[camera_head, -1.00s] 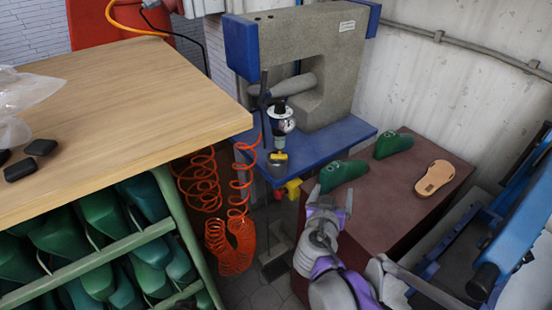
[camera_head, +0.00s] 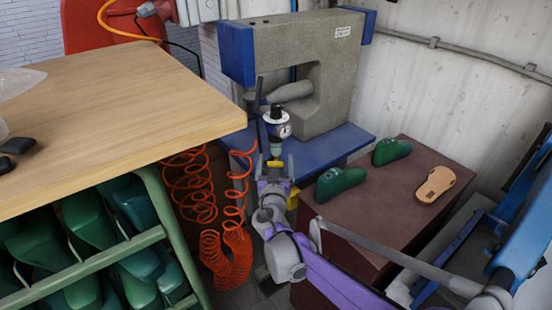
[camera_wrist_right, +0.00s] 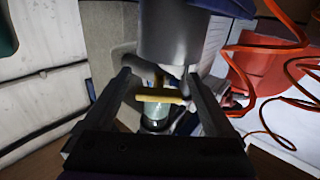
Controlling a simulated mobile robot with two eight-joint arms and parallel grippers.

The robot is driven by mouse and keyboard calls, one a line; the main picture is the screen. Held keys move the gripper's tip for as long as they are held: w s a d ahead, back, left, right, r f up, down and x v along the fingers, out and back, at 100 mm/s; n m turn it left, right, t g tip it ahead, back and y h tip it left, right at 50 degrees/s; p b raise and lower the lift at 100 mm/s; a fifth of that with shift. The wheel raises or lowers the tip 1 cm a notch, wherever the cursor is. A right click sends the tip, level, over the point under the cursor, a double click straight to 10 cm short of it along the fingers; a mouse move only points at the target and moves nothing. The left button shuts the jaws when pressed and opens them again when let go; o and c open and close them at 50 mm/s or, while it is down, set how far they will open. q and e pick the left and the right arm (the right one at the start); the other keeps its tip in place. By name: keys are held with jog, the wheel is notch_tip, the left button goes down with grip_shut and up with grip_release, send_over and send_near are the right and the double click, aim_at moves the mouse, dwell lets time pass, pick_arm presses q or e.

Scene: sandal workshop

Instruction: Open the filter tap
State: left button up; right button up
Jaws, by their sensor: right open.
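The filter unit (camera_head: 276,120) with its round gauge (camera_head: 284,131) hangs at the front of the blue-and-grey press. The filter tap (camera_head: 275,163) is the small yellow handle under it, and it also shows in the right wrist view (camera_wrist_right: 160,96) as a yellow bar. My right gripper (camera_head: 276,172) is open just below the filter. In the right wrist view its fingers (camera_wrist_right: 158,88) stand on either side of the yellow bar. I cannot tell whether they touch it. My left gripper is not in view.
The press (camera_head: 310,75) stands behind on a blue table (camera_head: 335,145). Orange coiled hoses (camera_head: 235,250) hang left of my right arm. A wooden table (camera_head: 110,110) is at left. A brown box (camera_head: 380,205) at right bears two green lasts (camera_head: 340,182) and a tan sole (camera_head: 435,184).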

jog(key=shift+w, duration=0.95)
jog(key=shift+c, duration=0.3)
jog(key=c, duration=1.3)
jog(key=shift+d+r+n+p, duration=0.15)
jog(key=shift+n+p, duration=0.5)
jog(key=shift+n, duration=0.35)
jog(key=shift+n+p, duration=0.4)
jog(key=shift+n, duration=0.7)
jog(key=o, duration=1.4)
jog(key=shift+c, duration=0.2)
